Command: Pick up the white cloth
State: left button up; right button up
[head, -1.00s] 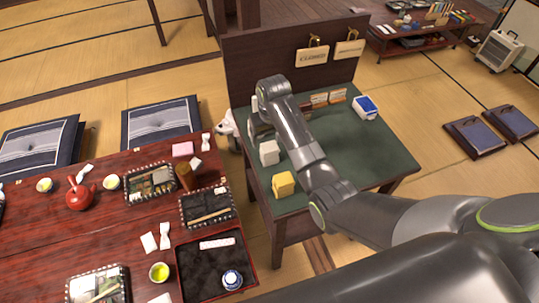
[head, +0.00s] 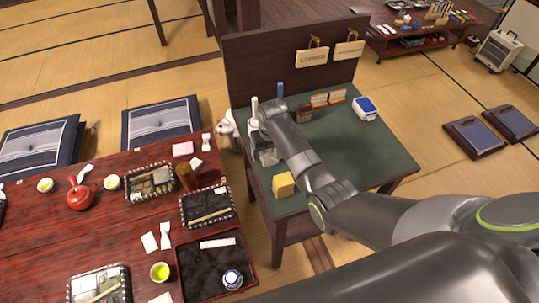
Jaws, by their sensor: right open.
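The white cloth (head: 269,158) is a small pale block on the green top of the side table (head: 350,150), near its left edge. My right gripper (head: 264,148) is open and points down at the cloth. Its fingers cover most of the cloth, so I cannot tell whether they touch it. A yellow folded block (head: 284,185) sits just in front of the cloth. My left gripper is not in view.
A white upright item (head: 254,108), a dark brown block (head: 305,112), small cards (head: 328,97) and a blue-and-white box (head: 366,108) stand toward the back panel (head: 270,65). The red table (head: 40,240) with trays is at left.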

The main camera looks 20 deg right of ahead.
jog(key=c, duration=1.1)
jog(key=shift+r, duration=0.1)
notch_tip(320, 180, up, 10)
jog(key=shift+f+b, duration=0.1)
jog(key=shift+b, duration=0.2)
jog(key=o, duration=0.4)
jog(key=shift+c, duration=1.4)
jog(key=shift+a, duration=0.1)
